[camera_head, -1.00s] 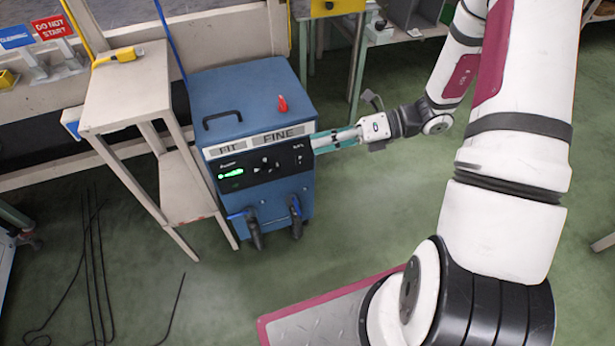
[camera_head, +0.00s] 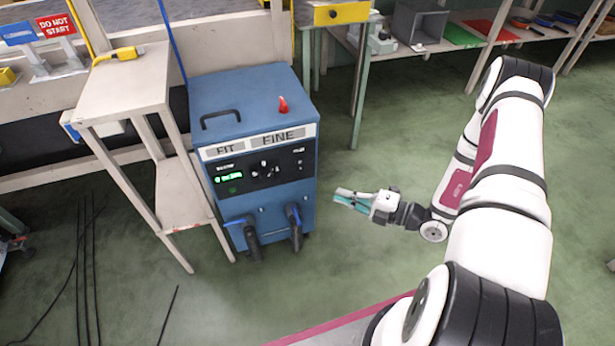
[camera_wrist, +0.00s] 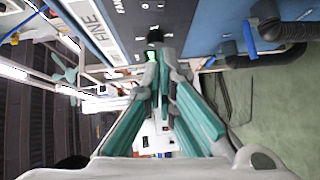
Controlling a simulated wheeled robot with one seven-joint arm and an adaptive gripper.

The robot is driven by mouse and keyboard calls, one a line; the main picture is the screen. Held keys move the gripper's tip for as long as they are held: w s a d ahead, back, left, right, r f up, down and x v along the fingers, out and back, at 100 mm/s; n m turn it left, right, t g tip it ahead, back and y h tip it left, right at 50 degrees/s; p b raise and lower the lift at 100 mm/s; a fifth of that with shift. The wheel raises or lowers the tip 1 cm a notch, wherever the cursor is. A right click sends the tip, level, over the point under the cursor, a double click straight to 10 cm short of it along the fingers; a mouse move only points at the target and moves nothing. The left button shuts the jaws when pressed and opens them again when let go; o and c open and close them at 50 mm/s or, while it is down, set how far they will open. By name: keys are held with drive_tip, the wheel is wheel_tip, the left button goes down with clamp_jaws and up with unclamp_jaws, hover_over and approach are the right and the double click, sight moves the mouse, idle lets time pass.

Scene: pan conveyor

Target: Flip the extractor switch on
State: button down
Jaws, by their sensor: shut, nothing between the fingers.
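The extractor is a blue box-shaped unit (camera_head: 255,140) standing on the floor, with a "FIT FINE" label strip across its front top edge. Its black front panel (camera_head: 283,170) carries a lit green display (camera_head: 228,178), dark knobs or sockets in the middle and small controls at the right. I cannot tell which small part is the switch. A red lever-like piece (camera_head: 283,104) stands on its top. My gripper (camera_head: 340,197) is shut and empty, to the right of the extractor and apart from it. In the wrist view my teal-padded fingers (camera_wrist: 158,72) point towards the panel side.
A beige stand (camera_head: 128,75) with a yellow tool on it is close on the extractor's left. Two dark hoses (camera_head: 252,240) with blue levers hang at its lower front. Workbenches run along the back. Green floor to the right is free; black cables lie at the left.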

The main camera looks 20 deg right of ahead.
sight(300, 165)
drive_tip(key=shift+w+d+b+x, duration=0.35)
drive_tip(key=shift+b+x, duration=0.3)
drive_tip(key=shift+x, duration=1.5)
drive_tip(key=shift+w+d+b+x, duration=0.3)
drive_tip(key=shift+b+x, duration=0.4)
drive_tip(key=shift+x, duration=1.45)
drive_tip(key=shift+w+d+b+x, duration=0.35)
drive_tip(key=shift+b+x, duration=0.3)
drive_tip(key=shift+x, duration=1.5)
drive_tip(key=shift+f, duration=0.1)
